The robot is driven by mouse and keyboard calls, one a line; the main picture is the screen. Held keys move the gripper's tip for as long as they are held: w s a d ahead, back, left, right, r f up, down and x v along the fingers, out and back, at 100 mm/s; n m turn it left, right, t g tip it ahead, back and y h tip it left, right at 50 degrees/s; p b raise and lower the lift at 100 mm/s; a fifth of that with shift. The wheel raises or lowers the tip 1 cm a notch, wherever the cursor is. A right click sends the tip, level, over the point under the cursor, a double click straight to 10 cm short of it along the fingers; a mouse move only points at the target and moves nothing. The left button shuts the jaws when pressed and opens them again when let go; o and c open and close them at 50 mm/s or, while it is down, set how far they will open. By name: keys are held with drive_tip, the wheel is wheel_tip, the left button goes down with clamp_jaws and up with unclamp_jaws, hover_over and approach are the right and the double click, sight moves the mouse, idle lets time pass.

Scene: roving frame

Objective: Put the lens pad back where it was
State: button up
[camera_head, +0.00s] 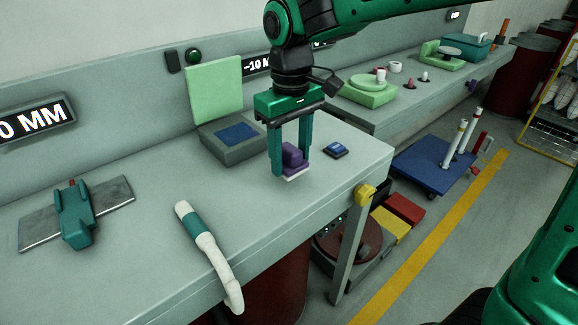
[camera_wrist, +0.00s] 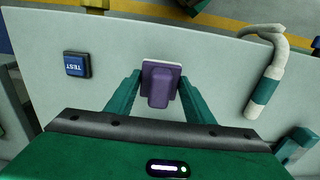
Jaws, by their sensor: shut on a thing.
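The lens pad looks like a purple block with a pale white base; it shows in the head view (camera_head: 292,156) and in the wrist view (camera_wrist: 158,88). My gripper (camera_head: 291,172) is shut on it, one green finger on each side, as the wrist view (camera_wrist: 160,80) also shows. The pad is upright, white side down, over the bench's right part. I cannot tell whether its base touches the bench top. A grey case (camera_head: 228,152) with a blue inset and a raised light green lid (camera_head: 213,90) stands just left of my gripper.
A blue TEST button (camera_head: 335,150) sits right of the pad, also in the wrist view (camera_wrist: 76,64). A white handle with a teal band (camera_head: 203,240) overhangs the front edge. A teal clamp-like tool on a grey plate (camera_head: 74,215) lies far left. The bench middle (camera_head: 150,180) is clear.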

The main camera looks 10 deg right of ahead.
sight(290, 168)
drive_tip(key=shift+f, duration=1.7)
drive_tip(key=shift+f, duration=0.1)
drive_tip(key=o, duration=1)
wheel_tip(290, 168, up, 12)
drive_tip(key=shift+s+r, duration=0.1)
drive_tip(key=shift+r, duration=0.05)
